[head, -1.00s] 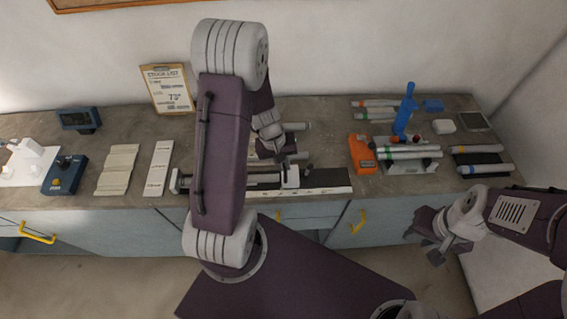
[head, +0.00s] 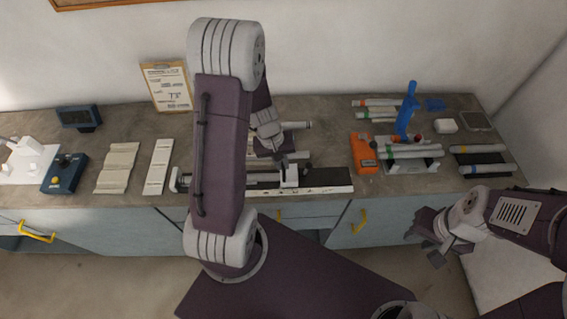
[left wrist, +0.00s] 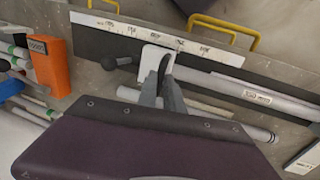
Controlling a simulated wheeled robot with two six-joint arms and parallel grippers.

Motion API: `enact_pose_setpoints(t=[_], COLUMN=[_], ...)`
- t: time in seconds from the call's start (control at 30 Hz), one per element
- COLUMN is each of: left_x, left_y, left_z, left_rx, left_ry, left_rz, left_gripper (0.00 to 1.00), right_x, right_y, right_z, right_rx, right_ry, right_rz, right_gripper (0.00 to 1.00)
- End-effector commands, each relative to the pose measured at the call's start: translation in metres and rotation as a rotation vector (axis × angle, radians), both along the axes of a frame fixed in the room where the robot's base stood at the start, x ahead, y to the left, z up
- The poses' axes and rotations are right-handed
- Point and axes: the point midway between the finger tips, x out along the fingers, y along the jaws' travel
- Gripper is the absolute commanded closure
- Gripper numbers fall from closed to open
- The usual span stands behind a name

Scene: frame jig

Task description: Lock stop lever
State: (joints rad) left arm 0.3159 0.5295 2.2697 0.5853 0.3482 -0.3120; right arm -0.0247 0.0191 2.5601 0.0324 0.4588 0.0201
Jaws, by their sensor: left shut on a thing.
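The jig is a long dark rail with a white scale strip (head: 325,189) along its front. A white stop block (head: 290,177) sits on it, and the block also shows in the left wrist view (left wrist: 152,57). In the head view my left gripper (head: 281,157) is just behind the block. My right gripper (head: 445,252) hangs in front of the counter, open and empty.
A grey tube (left wrist: 262,95) lies along the rail. Flat pale strips (head: 118,167) lie to the left. Yellow drawer handles (head: 359,222) stick out below the counter.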

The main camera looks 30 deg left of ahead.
Motion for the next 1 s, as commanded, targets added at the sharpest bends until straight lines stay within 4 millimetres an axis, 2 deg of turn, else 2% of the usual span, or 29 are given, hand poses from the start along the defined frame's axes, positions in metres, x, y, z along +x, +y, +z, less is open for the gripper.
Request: enact_pose_setpoints(t=[0.03,0.1,0.13,0.47,0.8,1.0], left_x=[0.000,0.000,0.000,0.000,-0.006,-0.009], left_y=[0.000,0.000,0.000,0.000,0.012,0.015], left_z=[0.000,0.000,0.000,0.003,0.069,0.088], left_rx=[0.000,0.000,0.000,-0.001,0.001,0.000], left_ry=[0.000,0.000,0.000,-0.001,-0.004,0.000], left_rz=[0.000,0.000,0.000,0.000,0.000,0.001], left_gripper=[1.00,0.75,0.67,0.67,0.67,0.67], right_x=[0.000,0.000,0.000,0.000,0.000,0.000], right_y=[0.000,0.000,0.000,0.000,0.000,0.000], right_z=[0.000,0.000,0.000,0.002,0.009,0.008], right_rx=[0.000,0.000,0.000,0.000,0.000,0.000], right_ry=[0.000,0.000,0.000,0.000,0.000,0.000], right_rz=[0.000,0.000,0.000,0.000,0.000,0.000], right_gripper=[0.68,0.68,0.68,0.68,0.68,0.68])
